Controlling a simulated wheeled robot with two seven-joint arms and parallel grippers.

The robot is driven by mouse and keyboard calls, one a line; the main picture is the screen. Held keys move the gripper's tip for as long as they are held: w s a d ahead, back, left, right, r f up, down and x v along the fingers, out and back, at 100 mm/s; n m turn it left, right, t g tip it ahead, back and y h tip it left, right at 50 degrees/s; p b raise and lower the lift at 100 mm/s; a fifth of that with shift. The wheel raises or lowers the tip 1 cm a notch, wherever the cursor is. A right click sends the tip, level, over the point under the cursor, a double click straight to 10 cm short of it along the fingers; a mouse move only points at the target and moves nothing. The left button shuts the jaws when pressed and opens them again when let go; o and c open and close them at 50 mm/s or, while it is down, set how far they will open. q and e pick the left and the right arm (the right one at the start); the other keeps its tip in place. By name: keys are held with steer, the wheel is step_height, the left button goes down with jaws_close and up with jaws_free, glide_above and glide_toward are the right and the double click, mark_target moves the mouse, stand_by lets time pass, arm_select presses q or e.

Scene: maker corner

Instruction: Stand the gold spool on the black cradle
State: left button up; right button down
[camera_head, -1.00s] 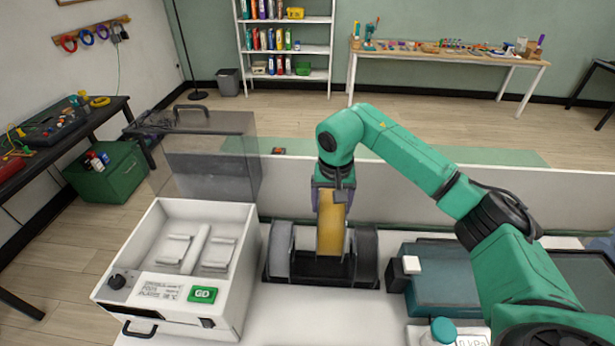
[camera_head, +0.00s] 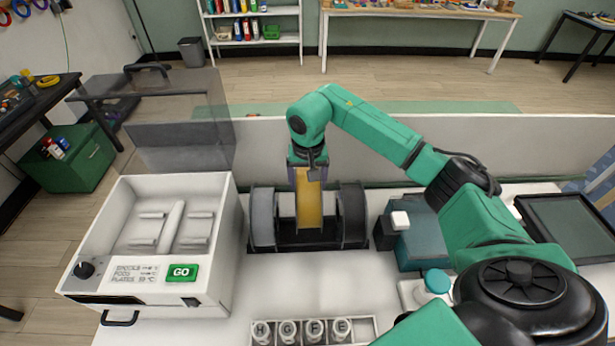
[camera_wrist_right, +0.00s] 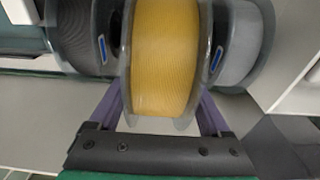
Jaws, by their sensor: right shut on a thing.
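The gold spool (camera_head: 309,205) stands upright on the black cradle (camera_head: 308,240), between a grey spool (camera_head: 263,218) on its left and a dark spool (camera_head: 352,215) on its right. My right gripper (camera_head: 307,172) comes from above and is shut on the gold spool's upper part. In the right wrist view the gold spool (camera_wrist_right: 166,60) sits between the two purple fingers. Whether its underside rests fully on the cradle is hard to see. My left gripper is not in view.
A white machine (camera_head: 150,245) with a raised clear lid stands left of the cradle. A teal box (camera_head: 418,240) and a teal-capped bottle (camera_head: 437,283) stand on the right. A rack of labelled jars (camera_head: 313,332) is in front. A low white panel runs behind.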

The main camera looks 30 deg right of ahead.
steer(key=shift+f+b, duration=2.55)
steer(key=shift+f, duration=1)
steer(key=shift+f+b, duration=0.35)
steer(key=shift+b, duration=0.05)
jaws_free()
steer(key=shift+s+f, duration=0.1)
steer(key=shift+s, duration=0.05)
steer(key=shift+r, duration=0.4)
steer(key=r, duration=0.4)
steer(key=s+r+b, duration=0.1)
steer(key=r, duration=0.4)
steer(key=a+r+b, duration=0.1)
steer(key=r, duration=0.4)
steer(key=shift+s, duration=0.3)
